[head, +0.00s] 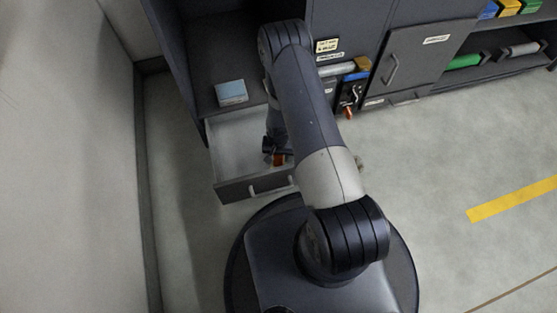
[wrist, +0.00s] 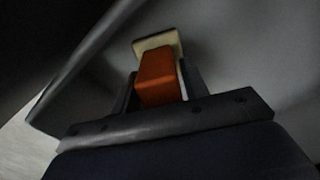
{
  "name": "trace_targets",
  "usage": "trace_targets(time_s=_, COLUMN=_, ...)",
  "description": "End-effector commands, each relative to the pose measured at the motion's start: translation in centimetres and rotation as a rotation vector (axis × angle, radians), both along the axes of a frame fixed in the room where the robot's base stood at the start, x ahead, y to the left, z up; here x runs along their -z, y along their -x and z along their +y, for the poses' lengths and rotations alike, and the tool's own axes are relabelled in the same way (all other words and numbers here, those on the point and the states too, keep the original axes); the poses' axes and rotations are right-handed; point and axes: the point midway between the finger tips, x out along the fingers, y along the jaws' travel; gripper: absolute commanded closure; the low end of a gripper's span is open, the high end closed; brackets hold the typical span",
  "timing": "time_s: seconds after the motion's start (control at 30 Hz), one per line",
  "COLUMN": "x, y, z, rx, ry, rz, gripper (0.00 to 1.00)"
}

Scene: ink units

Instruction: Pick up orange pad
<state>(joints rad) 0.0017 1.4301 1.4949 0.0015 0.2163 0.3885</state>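The orange pad (wrist: 158,78) is a small orange block in the middle of the wrist view, with a cream part (wrist: 158,43) at its far end. My gripper (wrist: 161,88) has its two dark fingers close against the pad's left and right sides, and it looks shut on it. In the head view the orange pad (head: 279,160) shows as a small patch inside the open drawer (head: 230,190), beside my gripper (head: 271,152). My arm hides part of the drawer and most of the gripper.
A light blue box (head: 231,92) sits on the shelf above the drawer. Shelves farther right hold a green item (head: 463,61) and coloured boxes. A wall stands at the left; the floor at the right is open.

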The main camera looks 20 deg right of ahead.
Motion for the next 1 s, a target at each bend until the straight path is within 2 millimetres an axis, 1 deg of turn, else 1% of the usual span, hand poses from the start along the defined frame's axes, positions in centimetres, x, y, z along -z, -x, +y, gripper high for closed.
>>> trace_targets(time_s=0.03, x=0.0, y=0.0, z=0.0, rx=0.0, ry=0.0, rz=0.0, gripper=0.62)
trace_targets(time_s=0.07, x=0.0, y=0.0, z=0.0, rx=0.0, ry=0.0, rz=0.0, gripper=0.65)
trace_targets(time_s=0.4, x=0.0, y=0.0, z=0.0, rx=0.0, ry=0.0, rz=0.0, gripper=0.92)
trace_targets(time_s=0.57, x=-0.1, y=0.0, z=0.0, rx=0.0, ry=0.0, rz=0.0, gripper=0.93)
trace_targets(time_s=0.63, x=-0.4, y=0.0, z=0.0, rx=0.0, ry=0.0, rz=0.0, gripper=0.93)
trace_targets(time_s=0.77, x=-2.3, y=-0.1, z=0.0, rx=0.0, ry=0.0, rz=-0.002, gripper=0.93)
trace_targets(time_s=1.0, x=-7.2, y=-0.1, z=0.0, rx=0.0, ry=0.0, rz=-0.002, gripper=0.93)
